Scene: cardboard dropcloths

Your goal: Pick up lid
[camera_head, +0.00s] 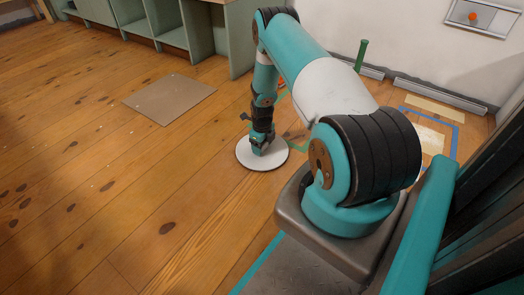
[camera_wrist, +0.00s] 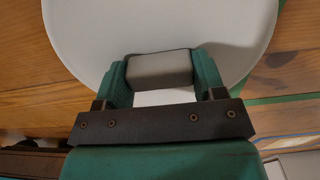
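The lid (camera_head: 247,160) is a flat, round white disc on or just above the wooden floor; I cannot tell which. My gripper (camera_head: 262,147) points down over its middle. In the wrist view the lid (camera_wrist: 90,38) fills the upper part, with a grey block-shaped handle (camera_wrist: 160,70) at its near side. The two green fingers of my gripper (camera_wrist: 160,78) stand on either side of this handle and appear to press on it. The fingertips' far ends are partly hidden by the handle.
A flat cardboard sheet (camera_head: 168,98) lies on the floor to the left. Green shelving (camera_head: 205,35) stands at the back. A green upright object (camera_head: 361,55) is near the wall. Blue tape (camera_head: 455,140) marks the floor at right. The floor left of the lid is clear.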

